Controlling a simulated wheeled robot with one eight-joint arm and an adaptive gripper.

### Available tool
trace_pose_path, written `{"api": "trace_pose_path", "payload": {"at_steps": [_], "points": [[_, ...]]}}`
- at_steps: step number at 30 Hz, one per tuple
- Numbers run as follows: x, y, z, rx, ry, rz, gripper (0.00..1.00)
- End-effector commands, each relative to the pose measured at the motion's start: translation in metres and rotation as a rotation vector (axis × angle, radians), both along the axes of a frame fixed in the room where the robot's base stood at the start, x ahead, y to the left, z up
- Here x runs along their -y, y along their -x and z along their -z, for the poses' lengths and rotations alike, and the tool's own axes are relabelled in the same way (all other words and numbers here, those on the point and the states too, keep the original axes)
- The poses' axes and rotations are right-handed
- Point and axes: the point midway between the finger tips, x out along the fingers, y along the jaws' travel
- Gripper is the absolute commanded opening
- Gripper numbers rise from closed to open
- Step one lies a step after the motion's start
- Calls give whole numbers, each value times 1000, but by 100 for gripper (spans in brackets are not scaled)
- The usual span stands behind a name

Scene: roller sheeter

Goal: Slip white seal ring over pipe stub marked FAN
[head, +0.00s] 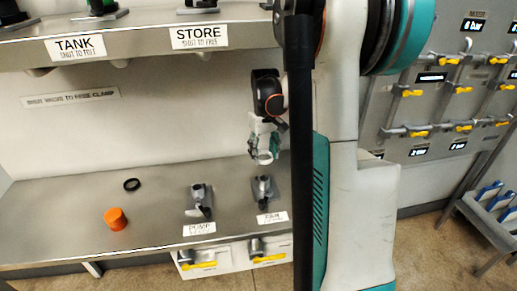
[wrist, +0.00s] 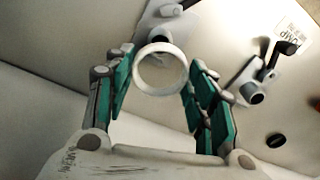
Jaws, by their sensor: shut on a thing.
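My gripper (head: 262,146) is shut on the white seal ring (head: 264,160), holding it in the air above the bench. In the wrist view the ring (wrist: 160,91) sits between the teal fingertips, its open hole facing the camera. The FAN pipe stub (head: 263,187) stands on a grey bracket on the bench, below the ring in the head view, with its blurred label (head: 272,217) in front. In the wrist view the stub (wrist: 160,38) shows just past the ring's upper rim, not inside the hole. Ring and stub look apart.
The PUMP stub (head: 200,195) stands left of the FAN stub. A black ring (head: 132,184) and an orange cylinder (head: 116,219) lie farther left on the bench. A shelf (head: 130,42) with TANK and STORE labels overhangs the back. Valves with yellow handles line the right wall.

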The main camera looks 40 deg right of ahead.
Motion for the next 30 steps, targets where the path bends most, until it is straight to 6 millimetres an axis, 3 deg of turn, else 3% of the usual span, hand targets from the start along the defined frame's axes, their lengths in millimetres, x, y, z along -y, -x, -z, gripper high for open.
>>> {"api": "trace_pose_path", "payload": {"at_steps": [8, 24, 30], "points": [[1, 1, 12, 0, 0, 1, 34], [1, 1, 67, 0, 0, 1, 34], [1, 0, 77, 0, 0, 1, 34]]}}
